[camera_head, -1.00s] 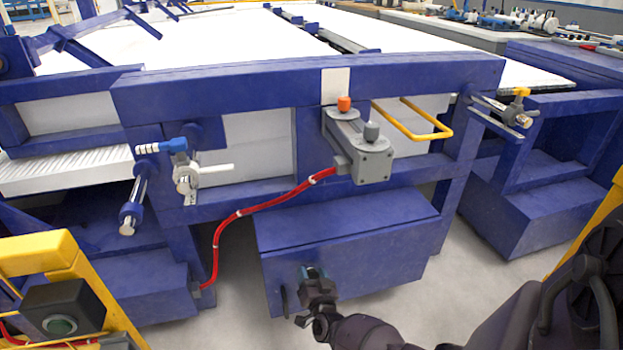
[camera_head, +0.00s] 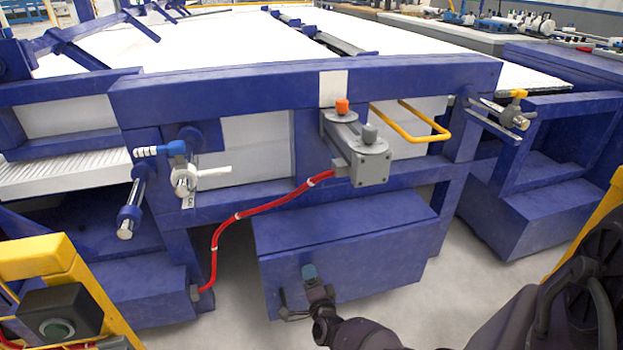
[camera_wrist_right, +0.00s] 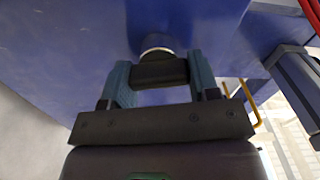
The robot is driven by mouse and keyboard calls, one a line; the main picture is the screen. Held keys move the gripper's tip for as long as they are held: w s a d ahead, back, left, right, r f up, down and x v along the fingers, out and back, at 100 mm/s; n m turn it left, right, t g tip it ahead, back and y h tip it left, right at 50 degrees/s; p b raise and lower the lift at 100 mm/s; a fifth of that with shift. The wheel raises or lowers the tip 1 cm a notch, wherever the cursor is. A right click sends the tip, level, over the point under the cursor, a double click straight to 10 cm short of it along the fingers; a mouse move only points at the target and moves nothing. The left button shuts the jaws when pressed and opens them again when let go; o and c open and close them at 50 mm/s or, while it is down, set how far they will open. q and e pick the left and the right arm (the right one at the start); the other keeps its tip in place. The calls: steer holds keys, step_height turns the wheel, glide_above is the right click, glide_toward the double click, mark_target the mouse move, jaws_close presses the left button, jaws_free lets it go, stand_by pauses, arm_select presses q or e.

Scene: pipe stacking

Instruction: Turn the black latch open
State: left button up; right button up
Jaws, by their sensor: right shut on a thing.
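The black latch (camera_wrist_right: 160,70) shows in the right wrist view as a dark block on a round, pale-rimmed base against a blue panel. My right gripper (camera_wrist_right: 160,80) has its two teal fingers on either side of the block and is shut on it. In the head view my right gripper (camera_head: 309,272) is at the front face of the low blue box (camera_head: 370,255), near its left end. The latch is hidden behind the gripper there. My left gripper is not in view.
A red hose (camera_head: 250,212) hangs above and left of the gripper, running to a grey unit (camera_head: 368,167) on the blue frame. A yellow handle (camera_head: 412,125) sits beyond. A yellow stand with a black button box (camera_head: 62,312) is at lower left. Grey floor is open in front.

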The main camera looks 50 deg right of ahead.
steer(key=shift+m, duration=0.9)
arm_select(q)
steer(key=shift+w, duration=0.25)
arm_select(e)
steer(key=shift+m, duration=0.6)
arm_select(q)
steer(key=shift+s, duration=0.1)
arm_select(e)
steer(key=o, duration=0.9)
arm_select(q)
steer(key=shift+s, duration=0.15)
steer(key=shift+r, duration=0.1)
